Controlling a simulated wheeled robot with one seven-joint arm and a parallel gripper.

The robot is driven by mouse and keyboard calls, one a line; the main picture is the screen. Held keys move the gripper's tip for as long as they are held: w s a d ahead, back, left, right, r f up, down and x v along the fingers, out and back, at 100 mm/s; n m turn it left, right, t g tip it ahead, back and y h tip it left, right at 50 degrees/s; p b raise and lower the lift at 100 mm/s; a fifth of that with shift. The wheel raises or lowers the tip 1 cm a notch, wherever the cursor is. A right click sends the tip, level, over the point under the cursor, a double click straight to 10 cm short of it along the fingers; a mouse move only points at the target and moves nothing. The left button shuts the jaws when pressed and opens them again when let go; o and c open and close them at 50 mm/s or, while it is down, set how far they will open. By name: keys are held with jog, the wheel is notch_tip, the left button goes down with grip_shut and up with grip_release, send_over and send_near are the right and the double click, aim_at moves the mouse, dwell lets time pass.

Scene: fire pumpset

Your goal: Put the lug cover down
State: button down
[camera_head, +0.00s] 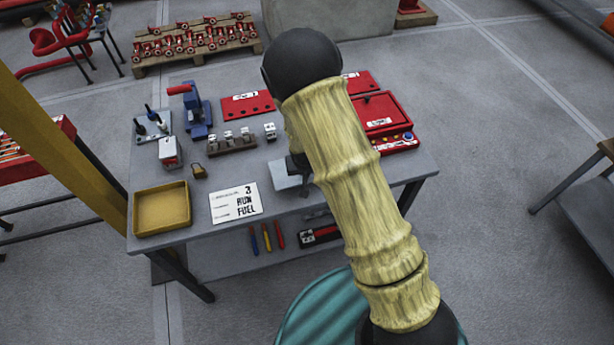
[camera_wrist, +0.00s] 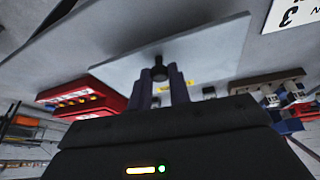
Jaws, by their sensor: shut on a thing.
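The lug cover (camera_wrist: 215,48) is a flat pale grey plate with a black knob (camera_wrist: 158,68). In the wrist view my gripper (camera_wrist: 160,84) is shut on this knob, with a finger on each side. In the head view the cover (camera_head: 285,174) shows near the table's right-middle part, partly hidden by my arm. My gripper (camera_head: 299,165) is mostly hidden behind the arm there. I cannot tell whether the plate touches the grey table (camera_head: 228,170).
A yellow tray (camera_head: 162,230) and a "3 RUN FUEL" card (camera_head: 236,203) lie at the front left. A terminal block (camera_head: 231,145), a padlock (camera_head: 198,170) and a blue-and-red tool (camera_head: 196,110) stand behind. Red boxes (camera_head: 385,120) sit at the right.

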jog(key=shift+f, duration=0.15)
jog(key=shift+f+p, duration=0.4)
jog(key=shift+f, duration=1.65)
jog(key=c, duration=1.3)
grip_release()
jog(key=b+v, duration=0.1)
jog(key=v, duration=1.1)
